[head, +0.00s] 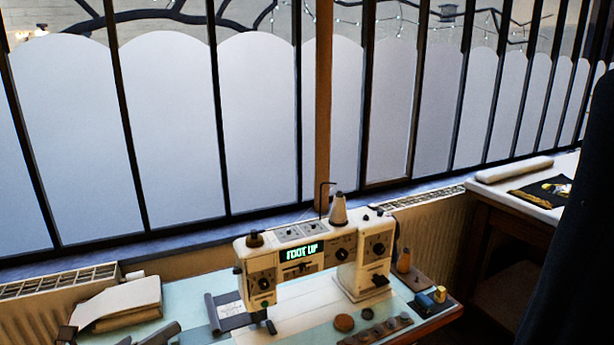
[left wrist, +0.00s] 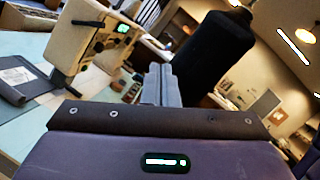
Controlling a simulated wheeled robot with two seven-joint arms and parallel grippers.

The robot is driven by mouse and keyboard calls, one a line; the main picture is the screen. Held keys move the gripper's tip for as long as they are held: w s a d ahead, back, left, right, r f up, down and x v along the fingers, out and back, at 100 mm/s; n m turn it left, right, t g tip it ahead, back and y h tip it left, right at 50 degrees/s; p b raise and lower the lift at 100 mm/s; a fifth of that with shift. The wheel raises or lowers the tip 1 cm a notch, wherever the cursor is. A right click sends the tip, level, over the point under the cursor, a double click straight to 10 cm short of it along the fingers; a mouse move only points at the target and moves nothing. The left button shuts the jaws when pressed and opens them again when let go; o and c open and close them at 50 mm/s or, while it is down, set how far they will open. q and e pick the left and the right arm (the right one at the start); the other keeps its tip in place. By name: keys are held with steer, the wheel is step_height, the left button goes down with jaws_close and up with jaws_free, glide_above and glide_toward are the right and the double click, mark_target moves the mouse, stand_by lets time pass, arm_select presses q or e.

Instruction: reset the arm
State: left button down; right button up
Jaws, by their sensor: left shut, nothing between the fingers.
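My left gripper (head: 160,334) shows at the bottom left of the head view, low over the pale green table top. Only its grey fingers show there. In the left wrist view its fingers (left wrist: 161,84) are together with nothing between them. They point toward the room, to the right of the cream sewing machine (head: 310,262), and do not appear to touch it. The machine also shows at the upper left of the left wrist view (left wrist: 85,40). My right gripper is in neither view.
A folded cream cloth (head: 125,301) and a dark grey piece (head: 228,313) lie left of the machine. Spools (head: 404,260) and small round items (head: 344,322) lie at its right and front. A barred window stands behind. A large dark form (head: 580,230) fills the right edge.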

arm_select(q)
steer(key=s+d+f+n+y, duration=0.2)
steer(key=f+n+y, duration=0.45)
steer(key=n, duration=0.65)
steer(key=s+d+f+n+y, duration=0.1)
steer(key=s+f+n+y, duration=0.1)
steer(key=f+n+y, duration=0.8)
steer(key=s+d+n+g, duration=0.3)
steer(key=s+n+g, duration=0.6)
steer(key=s+n, duration=0.6)
step_height(320, 180, down, 32)
steer(key=s+r+g, duration=0.1)
steer(key=s+g, duration=0.1)
steer(key=s, duration=0.1)
steer(key=s+a+f, duration=0.2)
steer(key=s+f, duration=0.7)
steer(key=s+a+f+m+b, duration=0.1)
steer(key=s+a+f, duration=0.1)
steer(key=s+f, duration=0.7)
steer(key=shift+s+g+h, duration=0.3)
steer(key=shift+g+h, duration=0.05)
steer(key=shift+g, duration=0.05)
